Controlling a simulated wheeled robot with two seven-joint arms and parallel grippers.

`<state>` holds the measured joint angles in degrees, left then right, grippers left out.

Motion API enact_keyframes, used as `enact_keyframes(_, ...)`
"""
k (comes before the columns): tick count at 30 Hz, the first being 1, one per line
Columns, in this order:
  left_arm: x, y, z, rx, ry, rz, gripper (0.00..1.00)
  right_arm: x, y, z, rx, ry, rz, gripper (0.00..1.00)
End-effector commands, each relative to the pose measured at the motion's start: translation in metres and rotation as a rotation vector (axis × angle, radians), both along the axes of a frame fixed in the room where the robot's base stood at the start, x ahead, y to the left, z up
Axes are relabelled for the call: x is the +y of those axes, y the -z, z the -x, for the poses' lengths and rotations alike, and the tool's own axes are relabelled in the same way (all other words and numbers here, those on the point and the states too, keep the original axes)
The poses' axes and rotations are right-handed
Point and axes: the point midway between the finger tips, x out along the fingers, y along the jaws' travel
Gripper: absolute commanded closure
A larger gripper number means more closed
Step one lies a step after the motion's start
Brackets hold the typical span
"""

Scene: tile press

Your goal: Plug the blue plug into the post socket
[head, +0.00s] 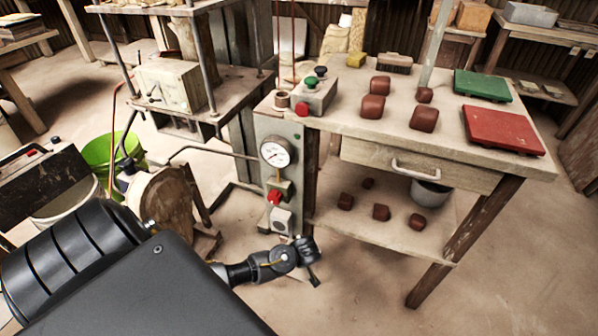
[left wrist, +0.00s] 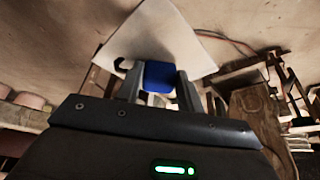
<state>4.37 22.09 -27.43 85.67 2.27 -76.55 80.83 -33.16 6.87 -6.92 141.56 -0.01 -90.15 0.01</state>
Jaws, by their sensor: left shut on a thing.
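The blue plug (left wrist: 160,77) is between the two fingers of my left gripper (left wrist: 160,92) in the left wrist view. The gripper is shut on it. A pale angular surface (left wrist: 165,35) lies just beyond the plug; whether they touch I cannot tell. In the head view my left gripper (head: 306,258) is low beside the post (head: 262,128), just below and right of a grey box with a round face (head: 281,221), which looks like the post socket. The plug is hidden in the head view. My right gripper is not in view.
The post carries a gauge (head: 275,153) and a red part (head: 274,197) above the grey box. The workbench (head: 340,112) with red-brown blocks, a green plate (head: 482,86) and a red plate (head: 502,130) stands right. A green bucket (head: 101,152) is left. The floor right of my gripper is open.

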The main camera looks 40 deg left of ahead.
Motion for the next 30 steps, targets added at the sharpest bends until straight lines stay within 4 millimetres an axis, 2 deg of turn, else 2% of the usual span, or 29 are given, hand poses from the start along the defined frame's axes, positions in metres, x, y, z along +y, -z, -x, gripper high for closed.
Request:
enact_keyframes(7, 0.0001, -0.0002, -0.0002, 0.0, 0.0, 0.0, 0.9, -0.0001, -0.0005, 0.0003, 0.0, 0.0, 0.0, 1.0)
enact_keyframes(8, 0.0001, -0.0002, -0.0002, 0.0, 0.0, 0.0, 0.61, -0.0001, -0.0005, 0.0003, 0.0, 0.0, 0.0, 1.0)
enact_keyframes(13, 0.0001, -0.0002, -0.0002, 0.0, 0.0, 0.0, 0.38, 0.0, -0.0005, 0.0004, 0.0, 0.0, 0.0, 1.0)
enact_keyframes(30, -0.0002, -0.0006, 0.0001, 0.0, 0.0, 0.0, 0.38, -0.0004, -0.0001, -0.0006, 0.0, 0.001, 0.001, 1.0)
